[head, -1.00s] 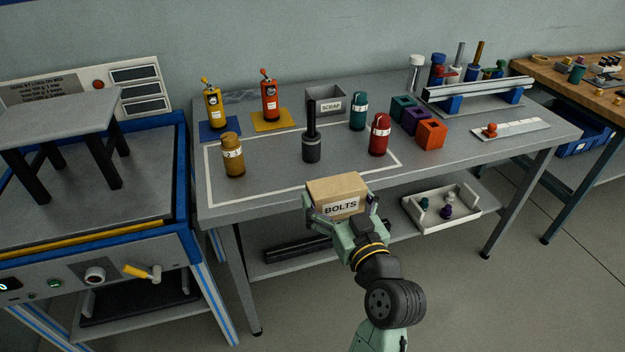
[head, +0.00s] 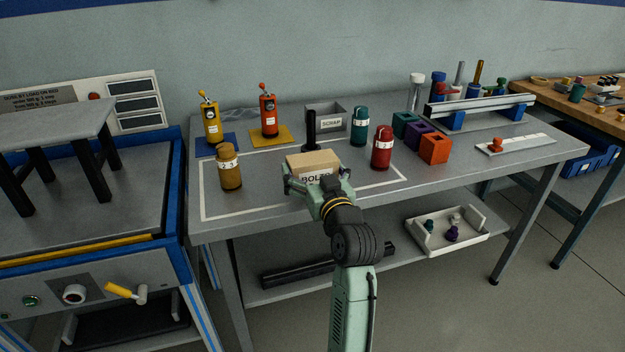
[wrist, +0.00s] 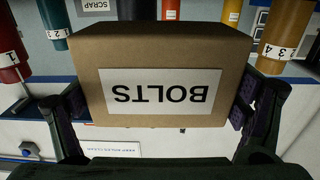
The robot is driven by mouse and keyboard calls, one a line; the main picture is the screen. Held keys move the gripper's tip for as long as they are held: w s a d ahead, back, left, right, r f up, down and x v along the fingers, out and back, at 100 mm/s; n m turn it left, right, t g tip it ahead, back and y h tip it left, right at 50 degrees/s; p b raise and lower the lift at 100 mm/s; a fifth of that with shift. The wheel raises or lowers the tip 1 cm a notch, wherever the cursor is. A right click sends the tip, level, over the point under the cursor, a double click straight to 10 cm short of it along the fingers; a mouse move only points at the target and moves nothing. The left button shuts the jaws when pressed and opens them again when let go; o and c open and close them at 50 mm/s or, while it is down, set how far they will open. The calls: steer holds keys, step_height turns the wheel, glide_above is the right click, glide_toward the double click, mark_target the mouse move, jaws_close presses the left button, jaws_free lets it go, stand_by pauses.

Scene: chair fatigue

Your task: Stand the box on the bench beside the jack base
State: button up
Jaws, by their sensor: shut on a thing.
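The box is a tan cardboard carton (head: 313,160) with a white BOLTS label. My gripper (head: 317,177) is shut on it, one finger on each side. The box looks upright over the front middle of the bench (head: 270,213); I cannot tell whether it touches the top. In the wrist view the box (wrist: 175,50) fills the middle, its label upside down, between both fingers. The jack base appears to be the dark cylinder with a black post (head: 310,128), just behind the box. Its lower body is hidden by the box.
An ochre bottle (head: 229,168) stands left of the box and a red bottle (head: 382,148) stands right. A teal bottle (head: 359,127), a SCRAP bin (head: 326,115) and coloured blocks (head: 435,149) stand farther back. A white outline encloses the front bench area, with bare room left of the box.

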mark_target(313, 182)
steer(key=shift+w+f+p, duration=0.1)
steer(key=shift+f+p, duration=0.2)
steer(key=shift+f, duration=1.4)
steer(key=shift+f, duration=0.2)
steer(key=o, duration=1.2)
steer(key=shift+r, duration=0.2)
steer(key=shift+s+d+f, duration=0.1)
steer(key=shift+s+f, duration=0.05)
steer(key=shift+s, duration=0.2)
steer(key=b+v, duration=0.3)
steer(key=v, duration=0.8)
steer(key=shift+s, duration=0.15)
